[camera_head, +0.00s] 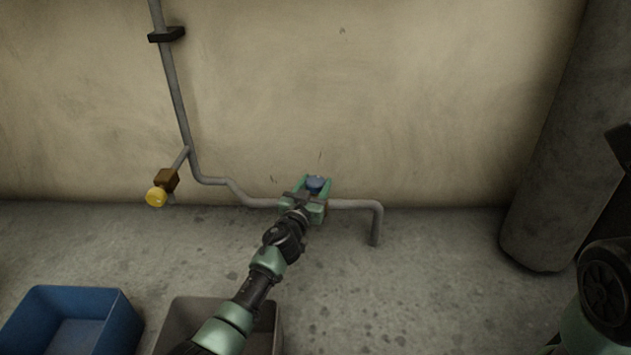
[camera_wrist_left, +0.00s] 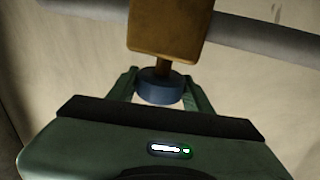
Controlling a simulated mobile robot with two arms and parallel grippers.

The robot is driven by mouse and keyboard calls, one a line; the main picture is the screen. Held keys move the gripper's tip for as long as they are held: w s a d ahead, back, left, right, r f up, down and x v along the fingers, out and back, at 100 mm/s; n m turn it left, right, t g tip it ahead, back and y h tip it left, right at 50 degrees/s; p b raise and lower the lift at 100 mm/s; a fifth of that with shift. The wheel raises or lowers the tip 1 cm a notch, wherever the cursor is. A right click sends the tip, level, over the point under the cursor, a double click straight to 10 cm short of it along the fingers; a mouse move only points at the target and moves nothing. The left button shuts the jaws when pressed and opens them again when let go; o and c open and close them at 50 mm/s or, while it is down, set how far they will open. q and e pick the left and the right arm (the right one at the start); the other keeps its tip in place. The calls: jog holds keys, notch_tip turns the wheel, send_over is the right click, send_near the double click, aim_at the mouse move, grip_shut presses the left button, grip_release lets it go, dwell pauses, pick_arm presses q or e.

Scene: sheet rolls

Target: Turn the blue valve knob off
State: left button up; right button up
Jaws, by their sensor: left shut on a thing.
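The blue valve knob (camera_head: 316,184) is on a grey pipe (camera_head: 355,204) low along the wall. In the left wrist view the blue knob (camera_wrist_left: 160,88) sits on a short stem below a brown valve body (camera_wrist_left: 166,28). My left gripper (camera_head: 314,187) is at the knob, with one green finger on each side of it. In the left wrist view the left gripper (camera_wrist_left: 160,95) is shut on the knob's sides. The knob's turn angle cannot be told. The valve body is mostly hidden behind my gripper in the head view. My right gripper is not in view.
A yellow knob (camera_head: 156,197) on another brown valve (camera_head: 166,179) is to the left. A blue bin (camera_head: 118,322) and a grey bin (camera_head: 268,335) stand on the floor in front. A thick grey column (camera_head: 560,170) is at the right. The floor right of the grey bin is clear.

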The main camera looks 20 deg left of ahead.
pick_arm(q)
jog(key=m+h, duration=0.1)
jog(key=m+h+p, duration=0.1)
jog(key=h, duration=0.1)
jog(key=m+h, duration=0.1)
jog(key=shift+a+r+g+h+p, duration=0.15)
jog(key=shift+a+g+h+p, duration=0.15)
jog(key=shift+p, duration=0.1)
jog(key=shift+w+m+g+h, duration=0.1)
jog(key=shift+m+g+h, duration=0.4)
jog(key=shift+m+h, duration=0.5)
jog(key=h+b, duration=0.1)
jog(key=m+g+h+b, duration=0.1)
jog(key=h, duration=0.1)
jog(key=shift+f+m, duration=0.3)
jog(key=shift+f, duration=0.05)
jog(key=shift+d+r+m+g+h+b, duration=0.15)
jog(key=shift+r+m+g+h+b, duration=0.05)
jog(key=shift+m+g+h+b, duration=0.8)
jog(key=o, duration=1.4)
jog(key=shift+d, duration=0.1)
jog(key=shift+c, duration=0.2)
